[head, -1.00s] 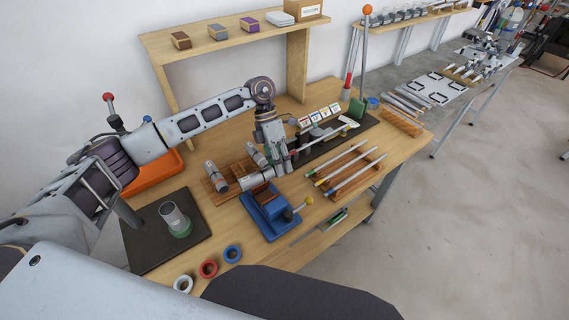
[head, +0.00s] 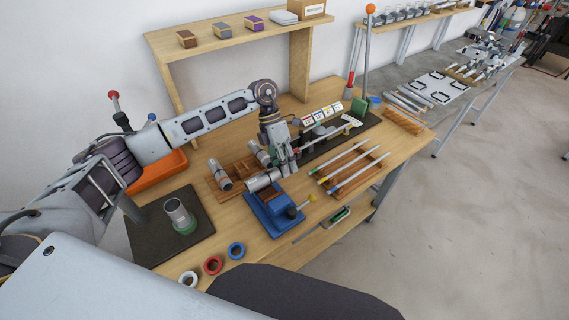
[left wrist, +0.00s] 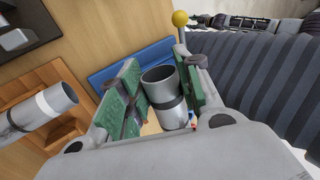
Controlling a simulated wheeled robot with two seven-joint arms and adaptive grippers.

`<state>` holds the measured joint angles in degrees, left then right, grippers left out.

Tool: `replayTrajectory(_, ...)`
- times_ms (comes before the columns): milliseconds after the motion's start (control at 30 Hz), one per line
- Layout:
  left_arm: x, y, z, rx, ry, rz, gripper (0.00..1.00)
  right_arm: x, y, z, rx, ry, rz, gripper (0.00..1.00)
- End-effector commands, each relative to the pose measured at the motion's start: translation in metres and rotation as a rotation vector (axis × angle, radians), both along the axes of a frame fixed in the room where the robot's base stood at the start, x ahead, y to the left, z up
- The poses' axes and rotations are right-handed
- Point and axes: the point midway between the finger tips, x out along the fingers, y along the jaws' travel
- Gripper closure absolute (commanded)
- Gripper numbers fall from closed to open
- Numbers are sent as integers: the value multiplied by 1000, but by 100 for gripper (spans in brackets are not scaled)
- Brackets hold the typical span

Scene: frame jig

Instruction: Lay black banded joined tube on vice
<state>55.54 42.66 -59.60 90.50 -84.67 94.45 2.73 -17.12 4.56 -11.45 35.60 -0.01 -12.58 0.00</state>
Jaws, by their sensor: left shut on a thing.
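My left gripper (head: 288,168) is shut on a grey tube (head: 262,181) with a black band, which lies level just above or on the blue vice (head: 268,222); I cannot tell if it touches. In the left wrist view, the tube (left wrist: 163,88) sits between the green pads of the gripper (left wrist: 155,100), its open end facing the camera and the black band showing near the pads. The vice (left wrist: 130,62) shows blue behind the fingers there. Its jaws are partly hidden by the tube and gripper. My right gripper is not in view.
A dark mat (head: 150,238) bears an upright tube. Several rods lie in a rack (head: 352,168) on the right. Coloured rings lie at the front edge.

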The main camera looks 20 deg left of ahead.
Motion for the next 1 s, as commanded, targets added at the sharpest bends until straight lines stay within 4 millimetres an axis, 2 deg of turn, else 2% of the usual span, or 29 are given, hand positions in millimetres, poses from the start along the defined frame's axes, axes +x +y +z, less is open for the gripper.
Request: replayTrajectory(1000, 0, 0, -61, 0, 0, 0, 100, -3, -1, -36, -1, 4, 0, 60)
